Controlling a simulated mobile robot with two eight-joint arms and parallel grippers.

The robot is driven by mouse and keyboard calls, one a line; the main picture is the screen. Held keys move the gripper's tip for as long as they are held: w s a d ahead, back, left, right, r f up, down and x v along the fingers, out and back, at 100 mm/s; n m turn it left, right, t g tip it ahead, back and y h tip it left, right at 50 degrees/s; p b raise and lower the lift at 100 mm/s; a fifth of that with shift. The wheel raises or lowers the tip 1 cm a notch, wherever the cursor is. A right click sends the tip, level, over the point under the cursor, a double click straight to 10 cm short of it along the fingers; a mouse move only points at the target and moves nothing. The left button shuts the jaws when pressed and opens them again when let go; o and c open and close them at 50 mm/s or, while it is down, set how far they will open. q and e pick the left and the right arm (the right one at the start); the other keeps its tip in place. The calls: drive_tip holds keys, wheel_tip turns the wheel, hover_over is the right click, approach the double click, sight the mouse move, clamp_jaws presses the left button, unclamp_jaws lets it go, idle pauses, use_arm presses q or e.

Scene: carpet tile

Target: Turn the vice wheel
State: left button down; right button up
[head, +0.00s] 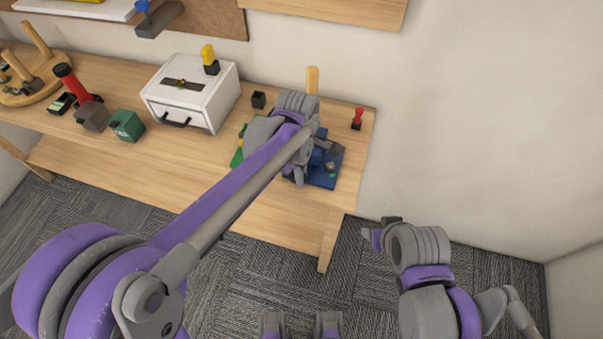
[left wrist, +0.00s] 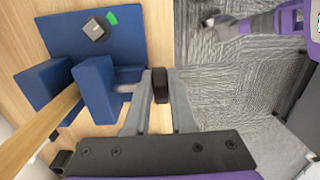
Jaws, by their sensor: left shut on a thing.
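The blue vice (head: 327,177) sits near the right end of the wooden workbench, largely hidden by my left arm in the head view. The left wrist view shows its blue jaws (left wrist: 97,92) with a wooden bar (left wrist: 38,128) between them, and its base plate with a grey knob and green mark. The dark vice wheel (left wrist: 160,86) stands edge-on between the fingers of my left gripper (left wrist: 158,76), which is shut on it. In the head view that gripper (head: 301,176) is at the vice's near side. My right gripper (head: 372,237) hangs over the carpet, away from the vice; its fingers are unclear.
A white box (head: 190,92) with a drawer handle and yellow-topped switch stands left of the vice. A small red piece (head: 357,118) stands behind the vice.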

use_arm(q)
drive_tip(key=h, duration=0.1)
drive_tip(key=g+h+b, duration=0.1)
drive_tip(key=h, duration=0.1)
drive_tip(key=shift+w+a+b, duration=0.1)
drive_tip(key=shift+a+b, duration=0.2)
drive_tip(key=shift+a, duration=0.1)
drive_tip(key=h+b, duration=0.1)
drive_tip(key=g+h+b, duration=0.1)
drive_tip(key=h, duration=0.1)
drive_tip(key=shift+w+a, duration=0.1)
drive_tip(key=shift+a, duration=0.1)
drive_tip(key=h+b, duration=0.2)
drive_tip(key=g+h+b, duration=0.1)
drive_tip(key=h+b, duration=0.1)
drive_tip(key=a+g+h+b, duration=0.1)
drive_tip(key=h+b, duration=0.1)
drive_tip(key=b, duration=0.1)
drive_tip(key=shift+w+f, duration=0.15)
drive_tip(key=shift+f, duration=0.15)
drive_tip(key=shift+a+g+h+b, duration=0.1)
drive_tip(key=shift+g+h+b, duration=0.5)
drive_tip(key=shift+h+b, duration=0.8)
use_arm(e)
wheel_tip(320, 180, down, 15)
drive_tip(key=s, duration=0.1)
drive_tip(key=shift+s+g, duration=0.3)
drive_tip(key=shift+s, duration=0.1)
use_arm(q)
drive_tip(key=shift+r, duration=0.1)
